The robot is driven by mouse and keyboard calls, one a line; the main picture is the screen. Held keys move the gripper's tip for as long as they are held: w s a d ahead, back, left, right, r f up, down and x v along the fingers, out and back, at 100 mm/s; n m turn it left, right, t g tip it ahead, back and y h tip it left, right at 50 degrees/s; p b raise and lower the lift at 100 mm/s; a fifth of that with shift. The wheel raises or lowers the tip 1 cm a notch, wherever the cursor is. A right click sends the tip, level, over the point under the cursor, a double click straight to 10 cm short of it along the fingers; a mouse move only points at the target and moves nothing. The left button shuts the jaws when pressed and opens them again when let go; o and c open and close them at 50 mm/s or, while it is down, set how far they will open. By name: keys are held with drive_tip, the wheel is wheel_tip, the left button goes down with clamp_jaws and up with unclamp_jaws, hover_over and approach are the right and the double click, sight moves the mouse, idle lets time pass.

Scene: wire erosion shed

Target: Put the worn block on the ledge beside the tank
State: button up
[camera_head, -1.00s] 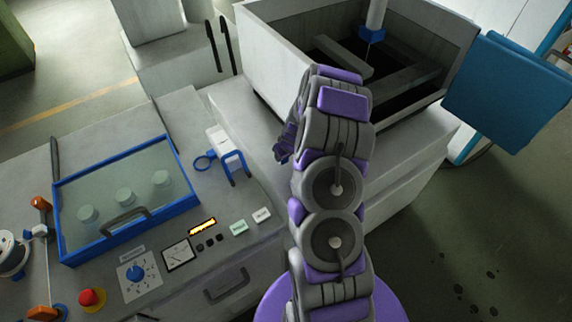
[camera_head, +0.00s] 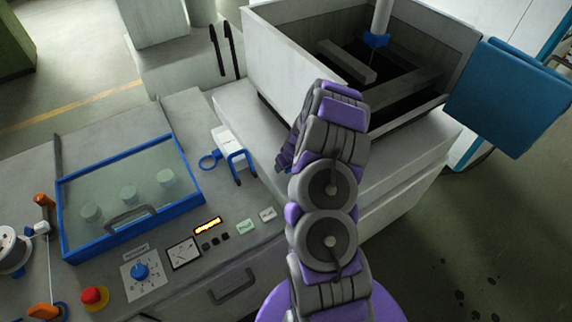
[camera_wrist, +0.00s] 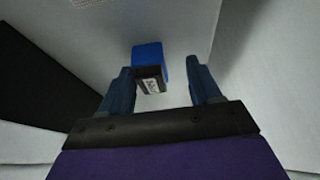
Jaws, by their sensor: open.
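A blue block with a dark, white-labelled end (camera_wrist: 148,66), apparently the worn block, rests on a pale surface in the wrist view. It lies between and just beyond the fingertips of my gripper (camera_wrist: 158,70), nearer the left finger. My gripper is open, and I cannot tell whether a finger touches the block. In the head view my gripper (camera_head: 284,155) shows only partly, left of my arm, over the pale ledge (camera_head: 235,103) beside the tank (camera_head: 300,62). The block is hidden in the head view.
A control bench with a blue-framed glass lid (camera_head: 130,195) stands at the left. A small blue bracket (camera_head: 241,165) is near the bench's right edge. A blue panel (camera_head: 508,98) hangs right of the tank. Two black rods (camera_head: 213,50) stand behind the ledge.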

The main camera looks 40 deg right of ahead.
drive_tip(key=shift+d+f, duration=0.1)
drive_tip(key=shift+d, duration=0.75)
drive_tip(key=shift+s+d+r, duration=0.15)
drive_tip(key=shift+r, duration=0.25)
drive_tip(key=a+p+v, duration=0.1)
drive_tip(key=p+v, duration=0.2)
drive_tip(key=v, duration=0.8)
